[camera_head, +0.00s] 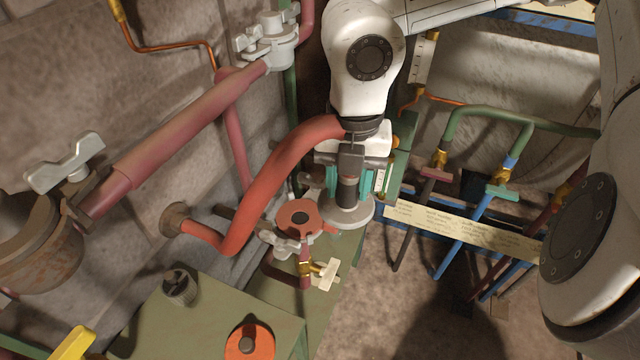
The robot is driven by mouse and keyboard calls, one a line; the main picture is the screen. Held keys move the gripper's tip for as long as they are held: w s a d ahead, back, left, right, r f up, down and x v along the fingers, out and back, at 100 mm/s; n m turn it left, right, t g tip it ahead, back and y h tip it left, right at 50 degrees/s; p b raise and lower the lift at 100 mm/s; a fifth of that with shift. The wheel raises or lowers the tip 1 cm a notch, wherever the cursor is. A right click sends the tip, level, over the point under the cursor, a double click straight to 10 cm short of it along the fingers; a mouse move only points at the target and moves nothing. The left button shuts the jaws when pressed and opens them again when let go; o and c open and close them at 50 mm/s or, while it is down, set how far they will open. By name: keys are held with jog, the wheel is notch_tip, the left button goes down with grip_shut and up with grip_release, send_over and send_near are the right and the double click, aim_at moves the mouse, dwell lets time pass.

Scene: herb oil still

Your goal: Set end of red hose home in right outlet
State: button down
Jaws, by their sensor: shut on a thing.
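The thick red hose (275,170) runs from a round brown wall flange (175,220), dips, then arches up to the right and passes behind my gripper's wrist. My gripper (348,185) points down, its teal fingers shut around a dark upright cylinder, which seems to be the hose's end. A pale grey round disc (345,212) lies directly below the dark cylinder. I cannot tell whether it belongs to the hose end or to an outlet, nor whether there is a gap. The hose's last stretch is hidden by my gripper. Which fitting is the right outlet is unclear.
A red round fitting with a dark centre (299,218) and a brass valve (310,267) are close left of my gripper. A green box (215,315) carries a black knob (179,286) and an orange disc (250,341). Green piping (500,115) stands right.

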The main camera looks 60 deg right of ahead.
jog(key=s, duration=0.1)
jog(key=s+r, duration=0.1)
jog(key=s, duration=0.1)
jog(key=shift+s+a+r, duration=0.1)
jog(key=shift+a+r, duration=0.2)
jog(key=shift+a, duration=0.05)
jog(key=shift+s+r+p, duration=0.1)
jog(key=shift+r+p, duration=0.75)
jog(key=shift+r, duration=1.4)
